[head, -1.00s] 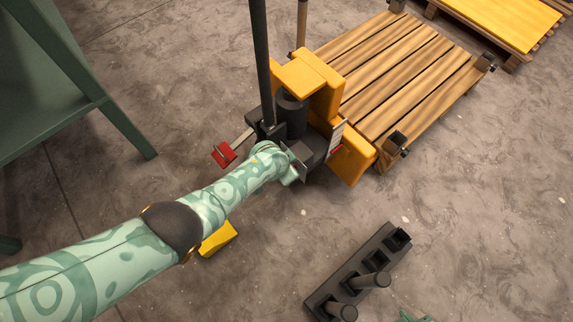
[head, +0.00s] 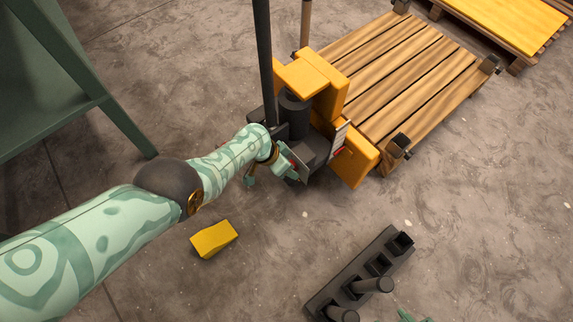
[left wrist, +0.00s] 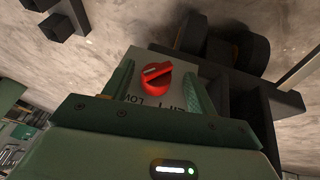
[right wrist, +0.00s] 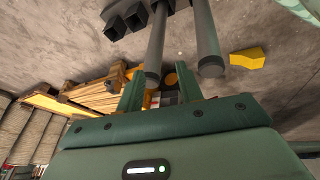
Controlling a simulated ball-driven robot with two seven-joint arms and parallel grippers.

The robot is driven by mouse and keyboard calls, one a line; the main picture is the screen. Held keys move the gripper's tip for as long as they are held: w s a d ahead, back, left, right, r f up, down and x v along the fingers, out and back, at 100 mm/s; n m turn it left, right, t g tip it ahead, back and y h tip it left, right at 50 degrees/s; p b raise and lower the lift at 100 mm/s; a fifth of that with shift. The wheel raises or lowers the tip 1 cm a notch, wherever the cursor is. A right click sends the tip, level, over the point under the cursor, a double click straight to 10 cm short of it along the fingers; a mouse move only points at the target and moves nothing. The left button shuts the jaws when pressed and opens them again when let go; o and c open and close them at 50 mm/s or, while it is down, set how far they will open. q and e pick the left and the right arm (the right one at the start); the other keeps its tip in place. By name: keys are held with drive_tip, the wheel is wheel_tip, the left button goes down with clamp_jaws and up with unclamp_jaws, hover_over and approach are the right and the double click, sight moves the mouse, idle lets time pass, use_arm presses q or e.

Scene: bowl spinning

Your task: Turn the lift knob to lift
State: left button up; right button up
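The red lift knob (left wrist: 156,77) sits on a pale label plate (left wrist: 190,71) in the left wrist view. Its raised grip slants from lower left to upper right. Partly covered lettering, with LIFT and LOW legible, shows below it. My left gripper (left wrist: 160,92) is open, with one finger on each side of the knob; I cannot tell whether they touch it. In the head view my left gripper (head: 285,168) is at the base of the orange pallet jack (head: 317,77), beside its dark column. My right gripper (right wrist: 158,92) is open and empty in the right wrist view.
A wooden pallet (head: 415,75) rests on the jack's forks. A dark rack (head: 358,272) with posts and sockets stands at lower right. A yellow block (head: 214,239) lies below my left arm. A green frame (head: 115,118) stands at left. The floor between is mostly clear.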

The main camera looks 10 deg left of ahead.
use_arm(q)
drive_tip(key=shift+d, duration=0.1)
drive_tip(key=shift+r, duration=0.3)
use_arm(e)
drive_tip(key=s+d+f+n+g+h+p, duration=0.2)
drive_tip(key=s+d+g+h+p, duration=0.15)
drive_tip(key=s+d+p, duration=0.4)
use_arm(q)
drive_tip(key=p+v, duration=0.4)
drive_tip(key=v, duration=1.1)
drive_tip(key=shift+a+r+p, duration=0.25)
drive_tip(key=shift+a+p, duration=0.05)
use_arm(e)
drive_tip(key=s+f+m+g+y, duration=0.1)
drive_tip(key=s+f, duration=0.5)
drive_tip(key=s, duration=0.3)
drive_tip(key=s+f+m+g+y, duration=0.1)
drive_tip(key=s+f, duration=0.4)
drive_tip(key=s, duration=0.5)
drive_tip(key=shift+s+d+f+g, duration=0.15)
drive_tip(key=shift+d+f+g, duration=0.05)
drive_tip(key=shift+f+g, duration=0.25)
use_arm(q)
drive_tip(key=shift+s, duration=0.1)
use_arm(e)
drive_tip(key=shift+r, duration=0.1)
